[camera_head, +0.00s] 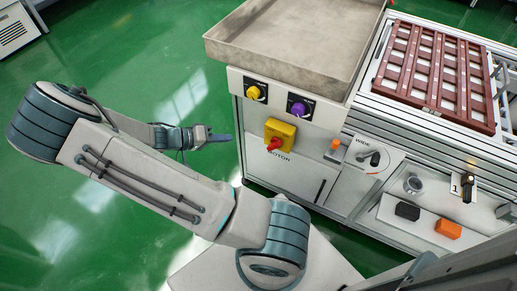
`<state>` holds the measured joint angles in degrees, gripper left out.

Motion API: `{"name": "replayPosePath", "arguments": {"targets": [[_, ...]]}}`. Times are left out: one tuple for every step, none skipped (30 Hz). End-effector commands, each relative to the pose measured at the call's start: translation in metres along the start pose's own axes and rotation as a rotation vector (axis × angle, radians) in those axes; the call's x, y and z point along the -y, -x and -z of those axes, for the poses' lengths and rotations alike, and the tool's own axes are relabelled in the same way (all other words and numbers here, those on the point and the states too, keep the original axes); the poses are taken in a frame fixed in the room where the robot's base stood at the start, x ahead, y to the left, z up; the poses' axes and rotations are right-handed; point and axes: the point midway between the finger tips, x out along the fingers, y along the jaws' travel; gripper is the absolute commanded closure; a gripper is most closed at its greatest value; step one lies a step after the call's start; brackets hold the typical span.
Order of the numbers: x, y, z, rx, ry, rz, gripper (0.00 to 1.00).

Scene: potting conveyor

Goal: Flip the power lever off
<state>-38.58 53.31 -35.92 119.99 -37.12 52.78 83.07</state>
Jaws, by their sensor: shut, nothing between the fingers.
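No part is legibly labelled as the power lever, so I cannot tell which it is. The machine front has a red rotary handle (275,144) on a yellow plate (284,130), with lettering that seems to read "MOTOR". To the right, a dark lever (372,158) sits on a plate marked "WIDE". Further right, a small dark upright lever (467,188) with a lit orange tip stands on a pale plate marked "1". My gripper (228,137) is shut and empty, pointing right, to the left of the yellow plate and apart from it in the picture.
A yellow knob (253,92) and a purple knob (298,108) sit under the grey tray (280,62). An orange button (335,145), a black block (407,211) and an orange block (448,229) are to the right. A brown slatted rack (426,108) lies on top. Green floor (120,60) is clear at left.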

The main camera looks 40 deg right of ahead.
Motion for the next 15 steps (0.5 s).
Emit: {"name": "replayPosePath", "arguments": {"targets": [[0.0022, -0.0012, 0.0003, -0.009, -0.004, -0.007, 1.0], [0.0025, -0.0014, 0.0006, -0.012, -0.005, -0.009, 1.0], [0.0025, -0.0015, 0.001, -0.014, -0.007, -0.01, 1.0], [0.0023, -0.0015, 0.0011, -0.015, -0.007, -0.01, 1.0], [0.0022, -0.0014, 0.0012, -0.015, -0.007, -0.01, 1.0], [0.002, -0.0013, 0.0012, -0.014, -0.007, -0.01, 1.0], [0.002, -0.0013, 0.0012, -0.014, -0.007, -0.01, 1.0], [0.002, -0.0012, 0.0012, -0.014, -0.007, -0.01, 1.0], [0.002, -0.0012, 0.0011, -0.013, -0.007, -0.009, 1.0], [0.002, -0.0012, 0.0011, -0.013, -0.007, -0.009, 1.0], [0.002, -0.0014, 0.001, -0.013, -0.007, -0.009, 1.0], [0.002, -0.0021, 0.0009, -0.013, -0.007, -0.009, 1.0], [0.0021, -0.0032, 0.0009, -0.012, -0.007, -0.01, 1.0], [0.0022, -0.0049, 0.0008, -0.012, -0.006, -0.01, 1.0], [0.0023, -0.008, 0.0007, -0.012, -0.006, -0.01, 1.0]]}}
